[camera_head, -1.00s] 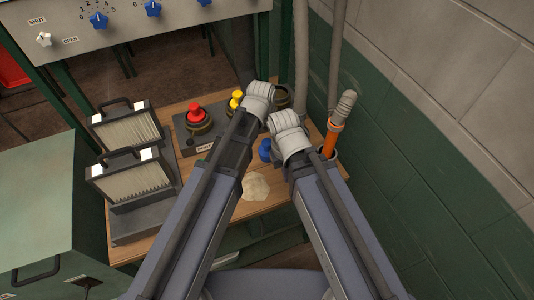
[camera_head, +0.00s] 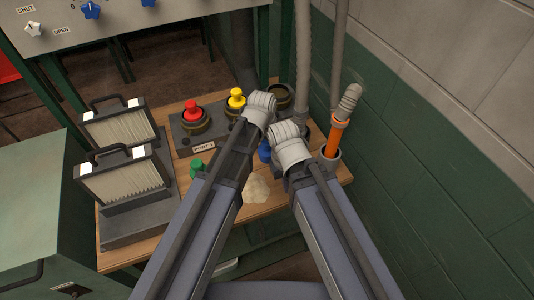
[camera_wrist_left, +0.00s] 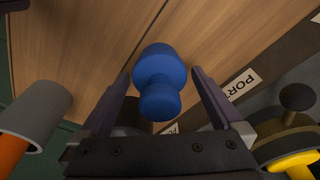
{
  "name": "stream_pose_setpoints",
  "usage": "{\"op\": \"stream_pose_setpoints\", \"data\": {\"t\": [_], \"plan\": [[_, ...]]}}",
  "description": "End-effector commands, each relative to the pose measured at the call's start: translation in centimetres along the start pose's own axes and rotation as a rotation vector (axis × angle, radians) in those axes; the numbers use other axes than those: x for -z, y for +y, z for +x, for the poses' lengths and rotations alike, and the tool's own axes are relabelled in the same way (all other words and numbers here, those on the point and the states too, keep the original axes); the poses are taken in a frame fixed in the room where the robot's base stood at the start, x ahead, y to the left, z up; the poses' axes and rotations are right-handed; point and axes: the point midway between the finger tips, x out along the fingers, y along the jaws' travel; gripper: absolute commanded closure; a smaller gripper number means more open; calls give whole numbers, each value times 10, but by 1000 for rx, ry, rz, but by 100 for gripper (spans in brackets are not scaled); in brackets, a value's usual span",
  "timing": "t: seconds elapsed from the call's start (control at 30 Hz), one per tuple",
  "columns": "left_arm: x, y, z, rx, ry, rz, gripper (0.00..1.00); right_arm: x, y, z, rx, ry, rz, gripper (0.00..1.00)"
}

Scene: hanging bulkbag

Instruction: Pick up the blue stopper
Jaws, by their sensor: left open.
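The blue stopper (camera_wrist_left: 160,80) is in the left wrist view, with a wide round head and a narrower neck. It lies between the two spread fingers of my left gripper (camera_wrist_left: 160,72), with a gap on each side. In the head view, the blue stopper (camera_head: 264,150) is partly hidden between my two arms, on the wooden bench (camera_head: 160,243). My left gripper (camera_head: 260,106) is the higher one there, its fingers hidden behind the wrist. My right gripper (camera_head: 290,146) is just to its right and lower, its fingers also hidden.
A red stopper (camera_head: 192,108) and a yellow stopper (camera_head: 236,97) sit on the ported block. A green stopper (camera_head: 197,168) stands beside my left arm. An orange tube in a grey holder (camera_head: 334,138) stands right. Two filter boxes (camera_head: 122,180) stand left. A pale patch (camera_head: 256,189) lies on the bench.

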Motion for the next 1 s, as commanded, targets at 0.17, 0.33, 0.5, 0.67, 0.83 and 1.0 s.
{"op": "stream_pose_setpoints", "data": {"t": [0.17,0.33,0.5,0.67,0.83,1.0], "plan": [[0,0,0,0,0,0,15,0,0,0,0,0,0,100],[0,0,0,0,0,0,34,0,0,0,0,0,0,100],[0,0,0,0,0,0,53,0,0,0,0,0,0,100],[0,0,0,0,0,0,71,0,0,0,0,0,0,100],[0,0,0,0,0,0,83,0,0,0,0,0,0,100],[0,0,-1,0,0,0,83,0,0,-1,0,0,0,100]]}}
